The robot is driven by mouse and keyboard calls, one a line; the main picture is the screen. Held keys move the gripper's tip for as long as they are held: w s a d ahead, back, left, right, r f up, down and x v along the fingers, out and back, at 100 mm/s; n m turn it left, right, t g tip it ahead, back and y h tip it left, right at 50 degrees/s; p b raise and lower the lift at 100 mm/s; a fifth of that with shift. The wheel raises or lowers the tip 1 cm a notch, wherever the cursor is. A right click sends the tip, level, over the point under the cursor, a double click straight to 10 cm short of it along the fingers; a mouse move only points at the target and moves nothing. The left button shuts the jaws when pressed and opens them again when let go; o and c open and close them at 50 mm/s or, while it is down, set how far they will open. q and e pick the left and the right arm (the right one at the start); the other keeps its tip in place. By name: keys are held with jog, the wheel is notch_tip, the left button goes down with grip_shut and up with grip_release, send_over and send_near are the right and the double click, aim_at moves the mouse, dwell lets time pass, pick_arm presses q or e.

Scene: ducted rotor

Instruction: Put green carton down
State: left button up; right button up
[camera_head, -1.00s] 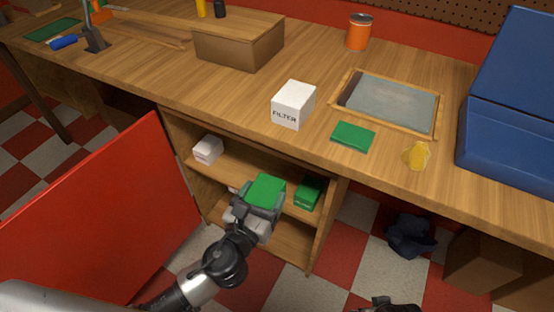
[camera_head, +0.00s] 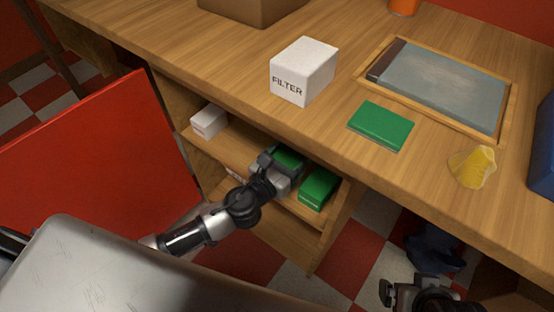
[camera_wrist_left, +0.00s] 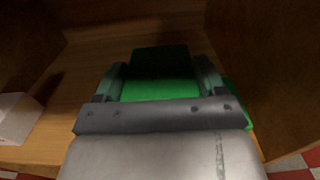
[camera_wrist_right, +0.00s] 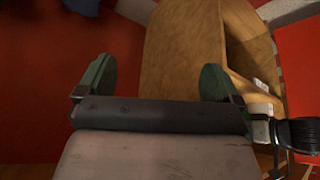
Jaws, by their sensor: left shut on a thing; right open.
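My left gripper (camera_head: 280,165) is shut on a green carton (camera_head: 289,158) inside the open cabinet under the bench, over the upper shelf (camera_head: 238,152). In the left wrist view the carton (camera_wrist_left: 160,75) sits between the two fingers. I cannot tell whether the carton touches the shelf. A second green carton (camera_head: 318,188) stands on that shelf just right of the gripper. My right gripper (camera_head: 405,290) is open and empty, low at the bottom right; its fingers (camera_wrist_right: 157,82) are apart in the right wrist view.
A white box (camera_head: 209,120) stands at the shelf's left. The open red door (camera_head: 95,165) is on the left. On the bench are a FILTER box (camera_head: 303,72), a flat green item (camera_head: 381,125), a framed tray (camera_head: 508,103) and a yellow lump (camera_head: 472,167).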

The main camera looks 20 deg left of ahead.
pick_arm(q)
jog(key=w+a+f+b, duration=0.1)
jog(key=w+a+f, duration=0.1)
jog(key=a, duration=0.1)
jog(key=w+a+f+b, duration=0.1)
jog(key=shift+a+f+b, duration=0.1)
jog(key=shift+a+b, duration=0.1)
jog(key=shift+b, duration=0.15)
pick_arm(e)
jog(key=w+a+r+t+y, duration=0.25)
jog(key=w+r+t, duration=0.25)
jog(key=w+t, duration=0.35)
pick_arm(q)
jog(key=shift+f, duration=0.25)
notch_tip(320, 180, down, 3)
jog(key=b, duration=0.3)
jog(key=shift+f, duration=0.2)
pick_arm(e)
jog(key=w+a+r+t+y, duration=0.1)
jog(key=a+r+t+y, duration=0.1)
jog(key=r+t, duration=0.5)
jog(key=shift+w+a+r+n+t+y, duration=0.2)
jog(key=shift+a+r+n+t+y, duration=0.25)
jog(key=shift+r, duration=1)
jog(key=shift+r, duration=0.1)
